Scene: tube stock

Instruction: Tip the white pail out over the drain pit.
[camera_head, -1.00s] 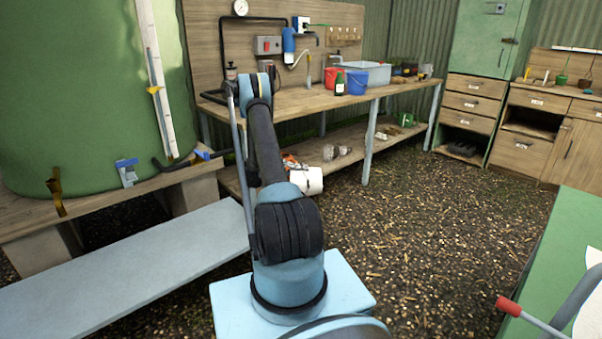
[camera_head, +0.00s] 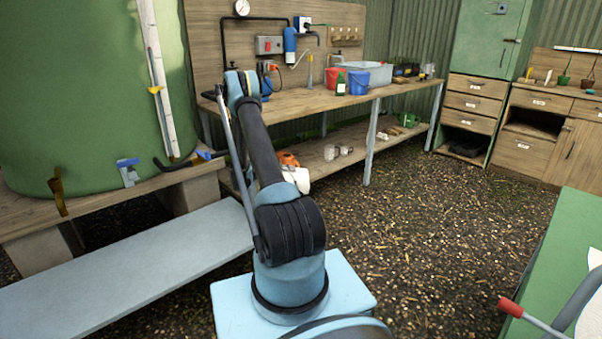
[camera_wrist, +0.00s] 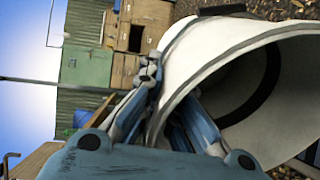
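The white pail (camera_wrist: 235,85) fills the right of the wrist view, its wide mouth facing right and a dark band curving inside. My gripper (camera_wrist: 170,105) has one finger outside the pail's wall and one inside, pinching the wall near the rim. In the head view only a white part of the pail (camera_head: 298,178) shows behind my arm, in front of the bench's lower shelf; my gripper is hidden there. The wrist view is rolled sideways, so the pail's true tilt is hard to tell. I cannot make out the drain pit in either view.
A wooden workbench (camera_head: 310,103) with a red bucket (camera_head: 332,77), a blue bucket (camera_head: 358,82) and a grey basin (camera_head: 375,72) stands behind. A green tank (camera_head: 75,100) is left, a pale blue slab (camera_head: 130,265) below it. Open gravel (camera_head: 430,220) lies to the right.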

